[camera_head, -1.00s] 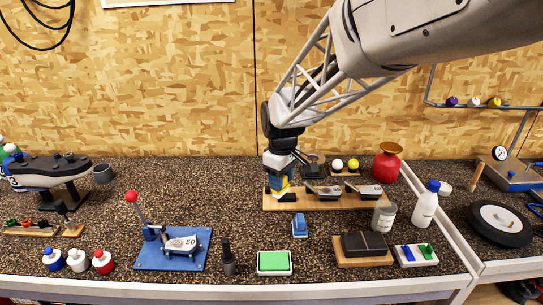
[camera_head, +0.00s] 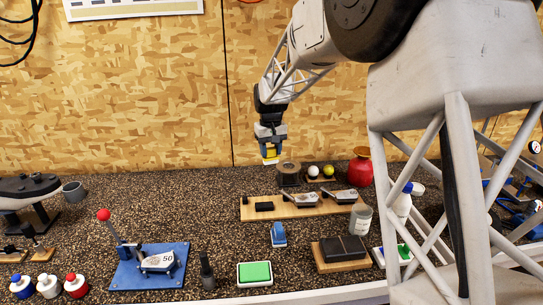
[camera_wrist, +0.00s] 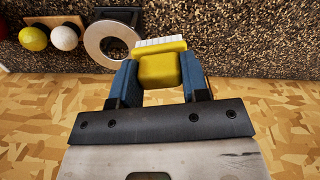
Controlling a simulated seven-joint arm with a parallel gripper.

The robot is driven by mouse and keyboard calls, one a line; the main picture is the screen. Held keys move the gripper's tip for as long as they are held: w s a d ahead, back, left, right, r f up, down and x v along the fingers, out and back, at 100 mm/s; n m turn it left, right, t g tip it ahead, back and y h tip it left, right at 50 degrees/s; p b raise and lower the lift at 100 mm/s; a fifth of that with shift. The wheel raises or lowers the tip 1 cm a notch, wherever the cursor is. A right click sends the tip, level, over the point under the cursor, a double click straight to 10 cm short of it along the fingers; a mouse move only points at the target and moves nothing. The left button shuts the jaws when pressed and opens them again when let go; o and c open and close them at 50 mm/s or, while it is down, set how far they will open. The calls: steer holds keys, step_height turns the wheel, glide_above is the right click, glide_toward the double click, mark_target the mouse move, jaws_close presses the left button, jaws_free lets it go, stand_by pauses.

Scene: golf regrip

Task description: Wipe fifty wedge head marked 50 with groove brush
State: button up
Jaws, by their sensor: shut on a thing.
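My gripper (camera_head: 270,147) is shut on a yellow brush (camera_head: 270,155) with pale bristles. In the wrist view the brush (camera_wrist: 162,68) sits between the two blue fingers, bristles pointing away from the palm. My gripper holds it in the air above the back of the bench, over the wooden rack. The wedge head marked 50 (camera_head: 160,262) lies face up in a fixture on a blue plate (camera_head: 180,249) at the front left. A lever with a red ball (camera_head: 104,215) rises from that plate. The brush is well apart from the wedge head.
The wooden rack (camera_head: 290,211) holds two other heads (camera_head: 345,196). A blue brush-like item (camera_head: 278,235), a green pad (camera_head: 255,273), a dark bottle (camera_head: 207,272) and a dark block (camera_head: 343,249) stand in front. Bare bench lies between rack and blue plate.

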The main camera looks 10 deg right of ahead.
steer(key=s+a+n, duration=0.1)
steer(key=s+a, duration=0.3)
steer(key=a, duration=0.3)
steer(key=s+a+r, duration=0.1)
steer(key=s+a, duration=0.2)
steer(key=a, duration=0.4)
steer(key=s+a+n, duration=0.1)
steer(key=s+a, duration=0.3)
steer(key=a, duration=0.3)
steer(key=s+a+n, duration=0.2)
steer(key=s+a, duration=0.5)
steer(key=s, duration=0.3)
steer(key=s+a+n, duration=0.2)
steer(key=s+a, duration=0.6)
steer(key=s, duration=0.3)
steer(key=shift+s, duration=0.3)
